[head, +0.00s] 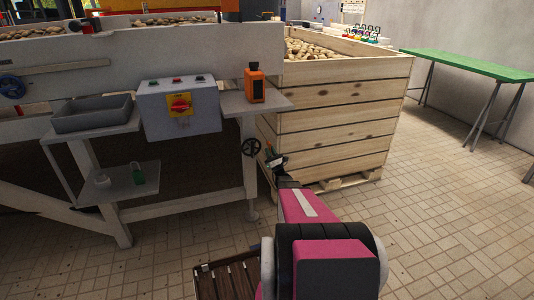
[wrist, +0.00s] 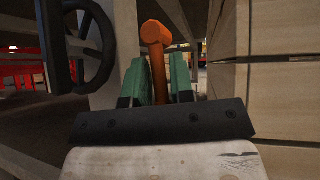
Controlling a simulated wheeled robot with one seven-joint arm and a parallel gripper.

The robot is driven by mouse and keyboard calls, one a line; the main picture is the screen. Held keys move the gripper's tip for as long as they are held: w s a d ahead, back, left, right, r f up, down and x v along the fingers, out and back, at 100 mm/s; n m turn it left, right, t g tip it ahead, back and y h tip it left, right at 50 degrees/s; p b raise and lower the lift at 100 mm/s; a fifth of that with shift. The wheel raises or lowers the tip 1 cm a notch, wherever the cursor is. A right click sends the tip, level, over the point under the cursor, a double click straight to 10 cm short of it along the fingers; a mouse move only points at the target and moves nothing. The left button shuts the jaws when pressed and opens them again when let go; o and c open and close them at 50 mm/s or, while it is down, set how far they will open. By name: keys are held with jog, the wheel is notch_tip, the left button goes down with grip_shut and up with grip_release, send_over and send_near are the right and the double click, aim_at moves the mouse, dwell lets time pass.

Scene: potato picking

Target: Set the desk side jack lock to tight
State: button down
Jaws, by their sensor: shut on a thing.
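The jack lock appears to be the orange lever with a thick round head (wrist: 157,35) in the wrist view. It stands upright between the green fingers of my gripper (wrist: 158,80), which are shut on its stem. In the head view my gripper (head: 274,160) is beside the desk's right front leg, just right of the black handwheel (head: 251,146). The handwheel also shows large at the left of the wrist view (wrist: 78,45), apart from my fingers. The lower end of the lever is hidden by my gripper.
A wooden crate of potatoes (head: 335,120) stands close on the right of my gripper. The white desk (head: 236,104) carries an orange bottle (head: 254,85), a control box (head: 180,110) and a grey tray (head: 92,113). A green table (head: 470,65) stands far right, with open floor before it.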

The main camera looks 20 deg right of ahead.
dwell(0.4)
jog(key=c, duration=1.1)
grip_release()
jog(key=shift+c, duration=0.2)
jog(key=v, duration=1)
jog(key=shift+s+f, duration=0.25)
jog(key=shift+f, duration=0.05)
